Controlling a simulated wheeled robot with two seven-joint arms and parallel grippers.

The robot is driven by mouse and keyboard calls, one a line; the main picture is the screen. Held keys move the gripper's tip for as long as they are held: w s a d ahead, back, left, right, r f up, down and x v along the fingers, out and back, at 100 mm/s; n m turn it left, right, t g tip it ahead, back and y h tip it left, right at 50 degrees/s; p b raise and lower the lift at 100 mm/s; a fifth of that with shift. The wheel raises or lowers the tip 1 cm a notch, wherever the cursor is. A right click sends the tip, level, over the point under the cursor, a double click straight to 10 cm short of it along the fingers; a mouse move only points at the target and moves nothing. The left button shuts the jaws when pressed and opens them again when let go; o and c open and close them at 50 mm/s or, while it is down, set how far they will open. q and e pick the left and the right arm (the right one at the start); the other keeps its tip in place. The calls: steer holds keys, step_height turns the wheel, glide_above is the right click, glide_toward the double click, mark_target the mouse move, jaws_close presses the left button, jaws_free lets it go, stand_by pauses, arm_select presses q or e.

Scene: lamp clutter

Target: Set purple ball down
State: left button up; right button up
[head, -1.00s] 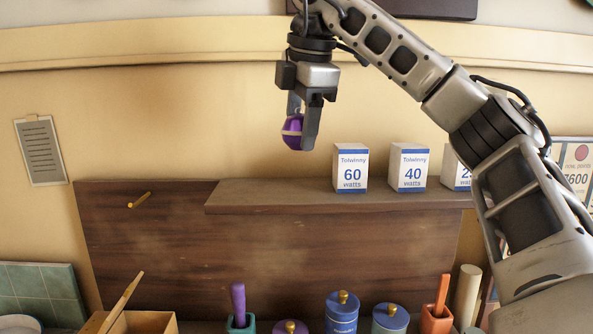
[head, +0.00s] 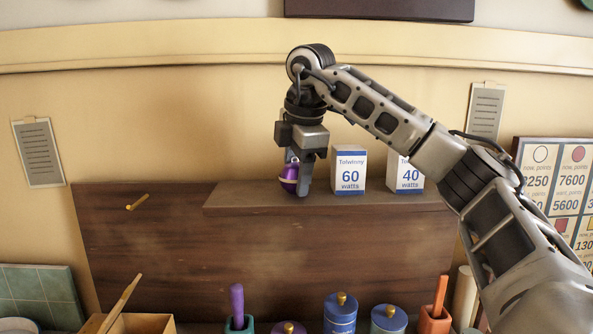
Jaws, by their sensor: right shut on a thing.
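The purple ball (head: 289,174) has a pale band around it. My right gripper (head: 297,176) is shut on it, pointing down, and the fingers hide part of the ball. Ball and gripper are in front of or over the left part of the wooden shelf (head: 240,203), left of the box marked 60 watts (head: 349,170). I cannot tell whether the ball touches the shelf. My left gripper is out of view.
A box marked 40 watts (head: 408,175) stands on the shelf, partly behind my right arm. A peg (head: 138,201) sticks out of the board at the left. Lidded jars (head: 340,314), coloured holders (head: 435,318) and an open wooden box (head: 135,323) stand below.

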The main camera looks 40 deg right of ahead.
steer(key=shift+f, duration=0.1)
steer(key=o, duration=0.7)
steer(key=v, duration=1.2)
